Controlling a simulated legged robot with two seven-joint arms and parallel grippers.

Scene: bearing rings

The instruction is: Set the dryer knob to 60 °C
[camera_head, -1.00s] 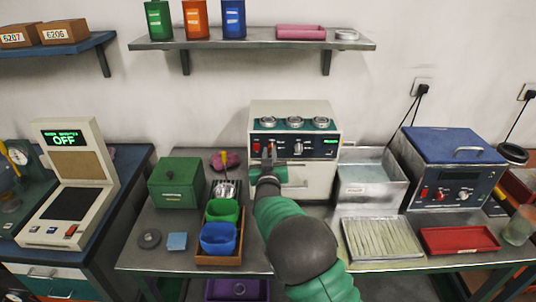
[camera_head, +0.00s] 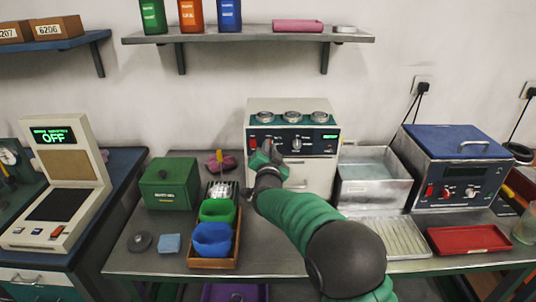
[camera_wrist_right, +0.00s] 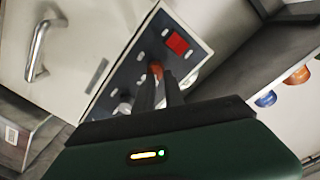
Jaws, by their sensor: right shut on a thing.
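The dryer, which I take to be the white box (camera_head: 308,174) at the back of the bench, has a dark front panel with a red switch (camera_head: 254,144), a pale knob (camera_head: 296,145) and a small green display (camera_head: 330,137). My right gripper (camera_head: 267,148) is at the left part of this panel. In the right wrist view, its fingers (camera_wrist_right: 158,88) are shut on a small orange knob (camera_wrist_right: 156,68) near the red switch (camera_wrist_right: 177,42). The knob's scale and the display's digits are too small to read. My left gripper is not in view.
A green box (camera_head: 172,184) and a wooden tray (camera_head: 214,264) with green and blue bins stand left of my right arm. A metal basin (camera_head: 372,192) and a blue-lidded machine (camera_head: 456,165) stand to the right. A shelf (camera_head: 250,38) runs above.

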